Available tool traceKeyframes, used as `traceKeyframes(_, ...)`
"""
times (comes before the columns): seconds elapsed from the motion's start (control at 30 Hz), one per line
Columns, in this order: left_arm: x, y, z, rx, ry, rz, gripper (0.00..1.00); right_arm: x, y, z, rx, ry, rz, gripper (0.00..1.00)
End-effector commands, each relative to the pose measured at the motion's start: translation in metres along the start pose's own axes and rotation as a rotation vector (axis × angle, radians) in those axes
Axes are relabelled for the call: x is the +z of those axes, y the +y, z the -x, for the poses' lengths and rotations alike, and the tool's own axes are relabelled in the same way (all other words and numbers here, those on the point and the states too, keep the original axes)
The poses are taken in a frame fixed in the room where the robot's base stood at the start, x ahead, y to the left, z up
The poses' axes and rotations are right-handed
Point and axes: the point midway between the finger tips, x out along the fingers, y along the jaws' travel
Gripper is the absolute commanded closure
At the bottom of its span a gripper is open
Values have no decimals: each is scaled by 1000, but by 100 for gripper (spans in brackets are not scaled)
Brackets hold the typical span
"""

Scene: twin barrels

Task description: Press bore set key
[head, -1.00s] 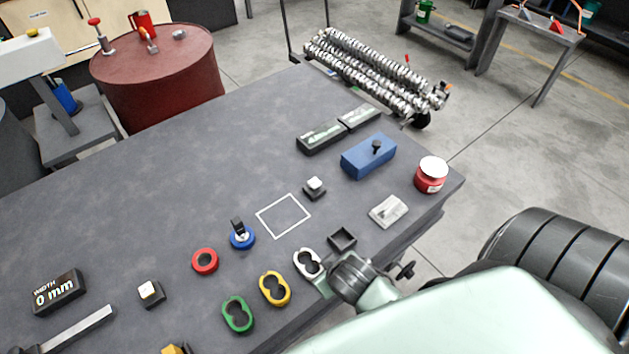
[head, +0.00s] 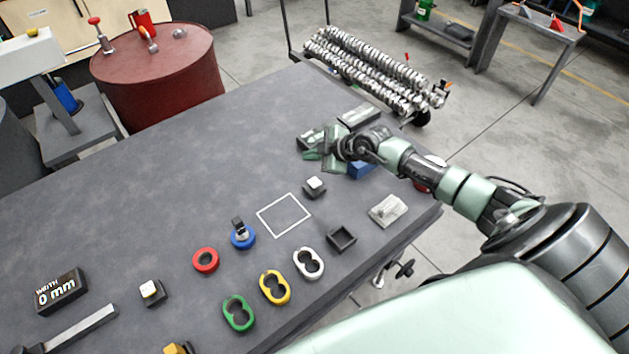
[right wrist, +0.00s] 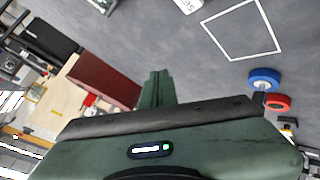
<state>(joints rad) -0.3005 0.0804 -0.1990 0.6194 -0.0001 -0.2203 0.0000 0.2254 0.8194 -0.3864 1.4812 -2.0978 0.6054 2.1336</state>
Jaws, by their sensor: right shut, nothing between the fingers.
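A small key with a white top on a dark base (head: 315,186) stands on the grey table, by the upper right corner of a white square outline. In the right wrist view a white key top with the letters "SE" (right wrist: 188,5) is cut off by the top edge. My right gripper (head: 312,153) is shut and empty, above the table just beyond the white key, in front of a display box. Its shut fingers (right wrist: 157,88) show in the right wrist view. A second pale-topped key (head: 151,291) stands beside the "WIDTH 0 mm" display (head: 60,291). My left gripper is not in view.
A blue block (head: 360,170) is partly hidden behind my right arm. A grey-white plate (head: 388,210), a dark square tray (head: 342,226) and several coloured rings (head: 275,276) lie near the front edge. The far left tabletop is clear.

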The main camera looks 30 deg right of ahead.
Motion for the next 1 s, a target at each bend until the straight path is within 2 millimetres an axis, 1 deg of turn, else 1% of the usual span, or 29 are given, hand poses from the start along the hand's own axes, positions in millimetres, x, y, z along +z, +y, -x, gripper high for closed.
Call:
traceKeyframes(0.03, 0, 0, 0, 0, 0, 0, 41, 9, 5, 2, -3, -34, 0, 100)
traceKeyframes(0.13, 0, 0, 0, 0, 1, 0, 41, 18, 8, 4, -8, -71, -3, 100)
traceKeyframes(0.57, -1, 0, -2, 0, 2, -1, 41, 20, 7, 2, -9, -75, -4, 100)
traceKeyframes(0.77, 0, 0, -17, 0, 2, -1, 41, 28, 0, -6, -9, -74, -4, 100)
traceKeyframes(1.0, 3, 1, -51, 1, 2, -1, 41, 42, -14, -24, -9, -74, -3, 100)
